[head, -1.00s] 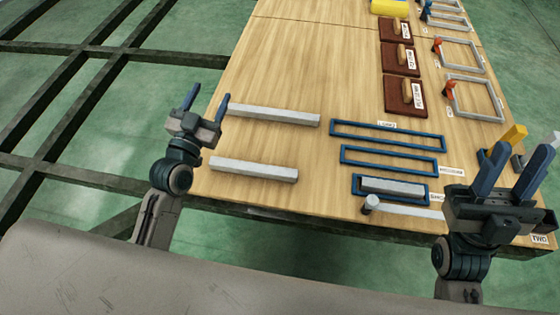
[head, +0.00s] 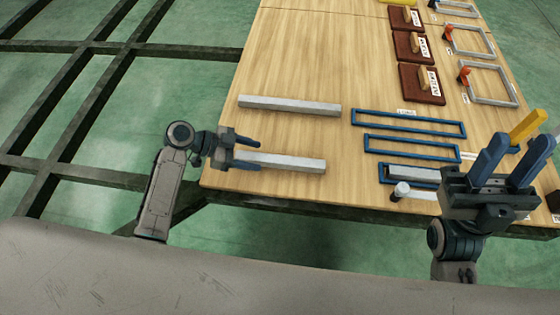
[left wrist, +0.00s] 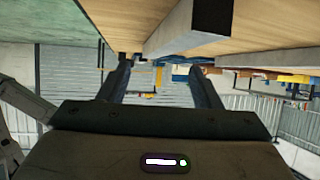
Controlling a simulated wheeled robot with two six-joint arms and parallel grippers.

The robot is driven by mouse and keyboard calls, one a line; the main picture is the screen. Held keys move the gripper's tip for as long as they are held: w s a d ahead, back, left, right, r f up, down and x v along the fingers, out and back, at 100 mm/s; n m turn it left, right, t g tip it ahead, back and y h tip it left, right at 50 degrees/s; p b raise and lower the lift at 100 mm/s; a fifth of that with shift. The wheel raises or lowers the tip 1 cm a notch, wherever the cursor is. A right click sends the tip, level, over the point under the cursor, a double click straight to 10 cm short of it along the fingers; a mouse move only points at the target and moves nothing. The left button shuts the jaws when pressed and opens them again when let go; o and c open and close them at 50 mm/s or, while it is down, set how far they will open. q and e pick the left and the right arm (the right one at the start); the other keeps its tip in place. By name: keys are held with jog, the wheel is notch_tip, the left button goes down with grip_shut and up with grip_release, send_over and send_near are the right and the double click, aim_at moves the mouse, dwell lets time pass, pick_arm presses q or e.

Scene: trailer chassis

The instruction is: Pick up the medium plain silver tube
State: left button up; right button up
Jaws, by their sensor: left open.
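Two plain silver tubes lie on the wooden table. The nearer, shorter one (head: 285,163) matches the medium tube, and the longer one (head: 290,106) lies behind it. A third, shorter tube (head: 415,174) lies in a blue frame. My left gripper (head: 256,154) is open and points right at the left end of the nearer tube. One finger shows beyond the tube and one near its end; I cannot tell whether they touch it. In the left wrist view a silver tube (left wrist: 178,33) lies above the open fingers. My right gripper (head: 520,150) is open and empty at the right.
Blue frames (head: 410,122) lie right of the tubes. A silver piece with a round end (head: 400,190) lies near the front edge. The table's left part is clear.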

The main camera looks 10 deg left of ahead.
aim_at(280, 159)
pick_arm(q)
jog(key=b+x, duration=0.1)
jog(key=x, duration=0.6)
jog(key=shift+w+d+r, duration=0.15)
jog(key=shift+w+d, duration=0.05)
jog(key=shift+d, duration=0.05)
grip_shut()
